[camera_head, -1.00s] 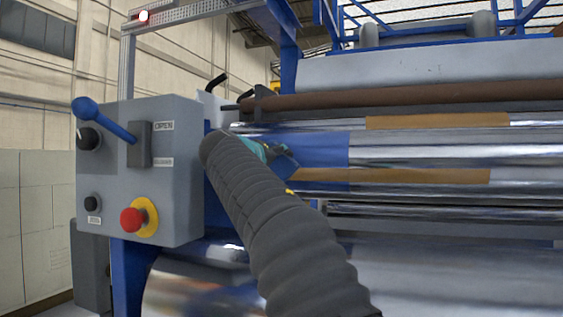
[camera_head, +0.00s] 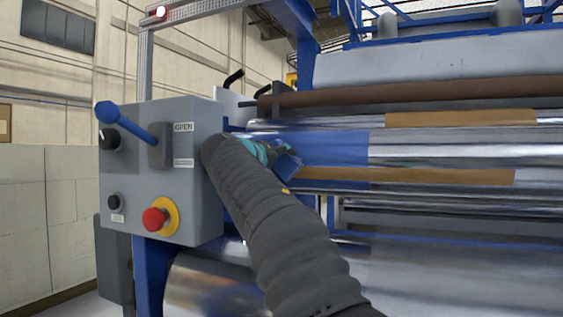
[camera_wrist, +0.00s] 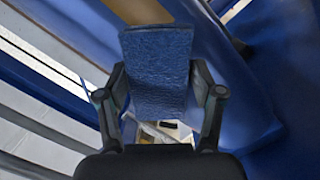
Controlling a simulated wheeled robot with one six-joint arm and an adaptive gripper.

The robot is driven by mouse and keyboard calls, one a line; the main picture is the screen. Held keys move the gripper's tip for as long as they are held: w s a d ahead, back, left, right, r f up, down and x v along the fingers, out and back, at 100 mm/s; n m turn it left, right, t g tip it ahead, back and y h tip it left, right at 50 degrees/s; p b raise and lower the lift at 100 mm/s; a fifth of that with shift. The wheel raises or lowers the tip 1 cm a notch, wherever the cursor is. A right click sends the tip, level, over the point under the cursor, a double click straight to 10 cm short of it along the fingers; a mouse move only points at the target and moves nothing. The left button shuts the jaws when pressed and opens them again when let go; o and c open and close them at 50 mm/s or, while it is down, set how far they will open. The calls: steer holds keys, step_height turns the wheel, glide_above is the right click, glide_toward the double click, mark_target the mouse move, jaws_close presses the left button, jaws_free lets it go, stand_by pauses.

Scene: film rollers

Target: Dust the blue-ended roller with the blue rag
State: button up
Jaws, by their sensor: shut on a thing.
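The blue-ended roller (camera_head: 337,147) runs across the machine, with a blue left end and a shiny metal body to the right. The blue rag (camera_head: 290,166) is at the blue end in the head view; I cannot tell whether it touches the surface. In the wrist view the blue rag (camera_wrist: 155,72) stands up between my two dark fingers as a flat textured piece. My gripper (camera_wrist: 157,88) is shut on the rag. In the head view my gripper (camera_head: 273,156) is small and partly hidden behind my grey sleeved arm.
A grey control box (camera_head: 165,190) stands just left of my arm, with a blue lever (camera_head: 125,122) and a red emergency button (camera_head: 155,219). A brown roller (camera_head: 430,93) lies above, and a large metal roller (camera_head: 215,283) lies below. Tan strips show behind the rollers.

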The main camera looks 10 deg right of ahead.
steer(key=shift+s+d+f+b+v, duration=0.15)
steer(key=shift+b+v, duration=0.45)
steer(key=shift+v, duration=0.85)
steer(key=shift+s+d+f+b+v, duration=0.1)
steer(key=shift+b+v, duration=0.45)
steer(key=shift+v, duration=0.9)
steer(key=b+v, duration=0.1)
steer(key=v, duration=0.2)
steer(key=shift+d+f, duration=0.1)
steer(key=shift+d, duration=0.1)
steer(key=shift+p+x, duration=1.15)
steer(key=shift+x, duration=2.1)
steer(key=shift+w+d+r+p, duration=0.1)
steer(key=shift+w+d+p, duration=0.15)
steer(key=shift+w, duration=0.3)
steer(key=shift+w+d+r+p, duration=0.1)
steer(key=shift+w+d+p, duration=0.15)
steer(key=shift+w, duration=0.25)
steer(key=shift+s, duration=0.1)
